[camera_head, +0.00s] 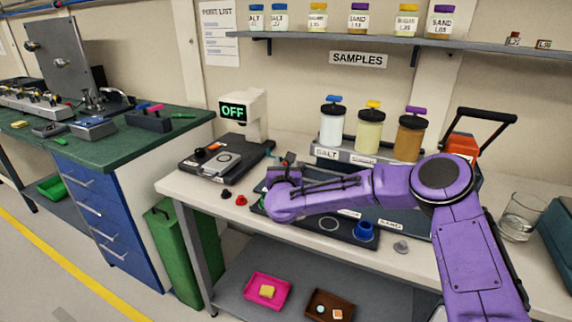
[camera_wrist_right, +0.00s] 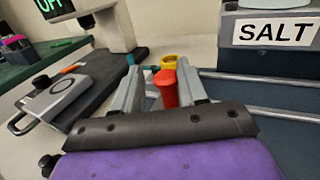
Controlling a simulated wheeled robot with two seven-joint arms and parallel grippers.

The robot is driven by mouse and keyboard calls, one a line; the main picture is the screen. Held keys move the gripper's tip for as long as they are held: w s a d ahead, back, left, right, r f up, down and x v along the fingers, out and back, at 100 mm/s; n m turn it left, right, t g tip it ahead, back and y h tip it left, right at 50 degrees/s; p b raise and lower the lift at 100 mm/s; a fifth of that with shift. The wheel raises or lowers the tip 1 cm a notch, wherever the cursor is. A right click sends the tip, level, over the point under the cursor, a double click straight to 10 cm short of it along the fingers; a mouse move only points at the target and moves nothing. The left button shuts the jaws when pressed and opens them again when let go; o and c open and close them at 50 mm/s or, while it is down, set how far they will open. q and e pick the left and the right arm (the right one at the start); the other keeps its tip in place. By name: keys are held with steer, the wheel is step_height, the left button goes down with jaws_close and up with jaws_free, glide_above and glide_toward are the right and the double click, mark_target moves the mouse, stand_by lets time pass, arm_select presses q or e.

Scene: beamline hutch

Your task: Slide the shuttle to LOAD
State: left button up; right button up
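My right gripper (camera_wrist_right: 160,80) is at the left end of a dark rail unit under the sample jars. Its two grey fingers stand on either side of an upright red knob (camera_wrist_right: 167,88). A small gap shows on the left of the knob, so the fingers look open around it. A yellow ring (camera_wrist_right: 169,62) shows just behind the knob. Two pale rails (camera_wrist_right: 262,78) run right from there. In the head view my purple right arm covers much of the dark unit (camera_head: 345,232), and I cannot make out the shuttle's body or a LOAD mark. My left gripper is out of view.
A balance (camera_head: 222,160) with an OFF display (camera_head: 233,111) stands left of the rail unit. Salt (camera_head: 332,125) and other jars stand behind it.

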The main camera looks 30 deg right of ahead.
steer(key=shift+s+d+f, duration=0.15)
steer(key=shift+f, duration=0.35)
steer(key=shift+s, duration=0.25)
steer(key=v, duration=0.3)
steer(key=b+v, duration=0.1)
steer(key=v, duration=0.2)
steer(key=b+v, duration=0.1)
steer(key=v, duration=0.2)
steer(key=shift+w+a+r, duration=0.2)
steer(key=shift+a+r, duration=0.05)
steer(key=shift+a, duration=0.1)
steer(key=shift+s+a+r, duration=0.1)
steer(key=shift+s+r, duration=0.05)
steer(key=shift+s, duration=0.35)
